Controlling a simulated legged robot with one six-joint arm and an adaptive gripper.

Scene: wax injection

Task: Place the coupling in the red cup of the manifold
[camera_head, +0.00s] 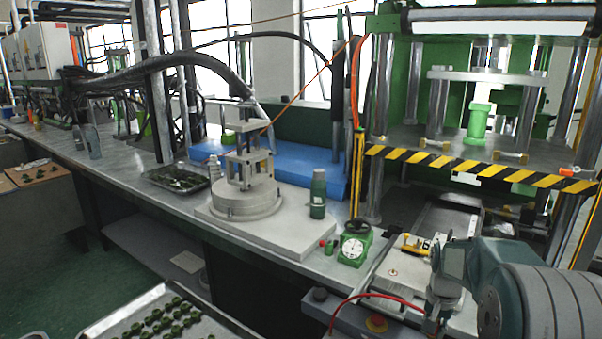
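My arm comes in from the lower right. Its end, with what may be the top of my gripper (434,319), is cut off by the bottom edge of the head view. I cannot make out its fingers or whether it holds anything. I cannot clearly identify the coupling or the manifold with its red cup. A tiny red piece (322,243) and a tiny green piece (329,247) stand on the bench, left of the green dial gauge (354,244). They are too small to name surely.
A press with a striped yellow-black bar (480,168) stands at the right. A grey stand (247,190) and green bottle (318,194) sit on a pale slab (290,235). A tray rim (150,299) is in front. A red cable (368,296) curves near my arm's end.

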